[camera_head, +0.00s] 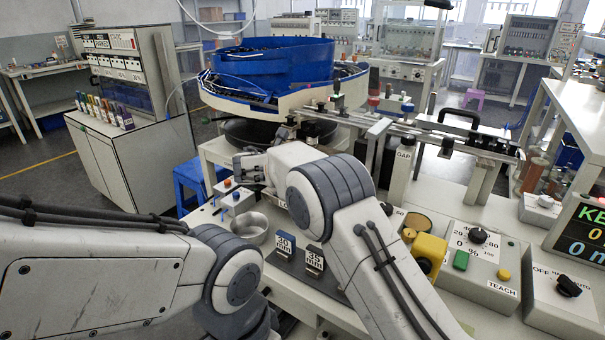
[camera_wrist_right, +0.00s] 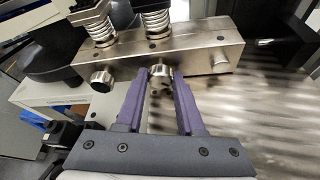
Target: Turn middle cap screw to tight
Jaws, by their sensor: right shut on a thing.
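In the right wrist view, a metal block carries three round screw heads along its front face. The middle cap screw (camera_wrist_right: 160,73) sits between the purple fingers of my right gripper (camera_wrist_right: 160,78), which is shut on it. The fingertips partly cover its sides. The left screw (camera_wrist_right: 101,80) and right screw (camera_wrist_right: 217,63) are clear of the fingers. In the head view my right arm hides much of the work area, and I cannot make out the screws there. My left arm shows at lower left, but its gripper is not visible.
Two coil springs (camera_wrist_right: 102,31) stand on the metal block (camera_wrist_right: 200,50), above the fingers. In the head view a blue feeder bowl (camera_head: 270,62) stands at the back. A metal dish (camera_head: 244,229) and a control box with knobs (camera_head: 478,262) are on the bench.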

